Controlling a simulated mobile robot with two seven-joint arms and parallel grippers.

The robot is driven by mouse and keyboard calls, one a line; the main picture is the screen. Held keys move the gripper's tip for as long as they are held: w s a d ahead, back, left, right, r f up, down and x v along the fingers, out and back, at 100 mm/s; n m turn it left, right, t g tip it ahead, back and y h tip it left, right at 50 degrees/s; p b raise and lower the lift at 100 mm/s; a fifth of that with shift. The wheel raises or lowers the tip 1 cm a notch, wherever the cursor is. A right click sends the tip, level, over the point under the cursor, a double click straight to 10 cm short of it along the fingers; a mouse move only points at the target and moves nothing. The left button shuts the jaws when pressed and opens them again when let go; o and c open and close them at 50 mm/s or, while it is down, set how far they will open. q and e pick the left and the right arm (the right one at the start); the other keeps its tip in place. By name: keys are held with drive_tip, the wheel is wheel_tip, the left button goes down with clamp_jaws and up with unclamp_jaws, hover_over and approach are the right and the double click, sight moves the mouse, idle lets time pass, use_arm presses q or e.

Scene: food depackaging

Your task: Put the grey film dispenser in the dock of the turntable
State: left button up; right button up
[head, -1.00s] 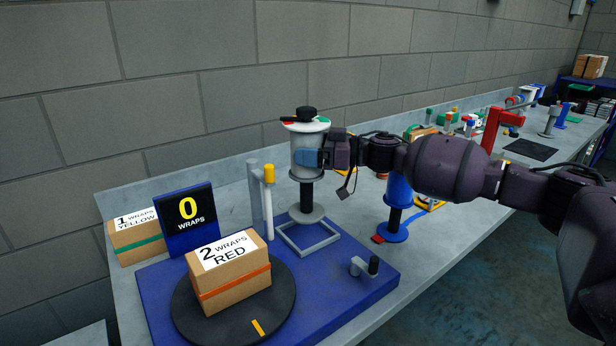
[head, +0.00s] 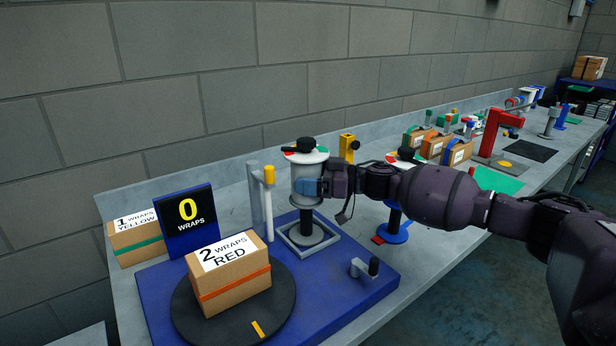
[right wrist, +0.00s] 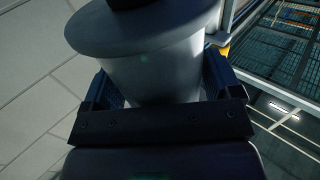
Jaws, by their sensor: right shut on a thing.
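The grey film dispenser (head: 308,168) is upright, with a white top disc and a black knob. Its round base (head: 306,236) appears within the square grey dock frame (head: 288,245) on the blue turntable board (head: 345,300). I cannot tell whether the base rests fully on the board. My right gripper (head: 318,187) is shut on the dispenser's body from the right. In the right wrist view the grey body (right wrist: 150,72) sits between the blue finger pads. The black turntable disc (head: 280,312) carries a box labelled 2 WRAPS RED (head: 230,275). My left gripper is out of view.
A post with a yellow top (head: 268,190) stands just left of the dispenser. A small crank (head: 366,267) is at the board's right. A blue dispenser (head: 393,225) stands behind my right arm.

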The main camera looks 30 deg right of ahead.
drive_tip(key=o, duration=1.1)
drive_tip(key=shift+c, duration=0.2)
drive_tip(key=b+v, duration=0.1)
drive_tip(key=v, duration=1.1)
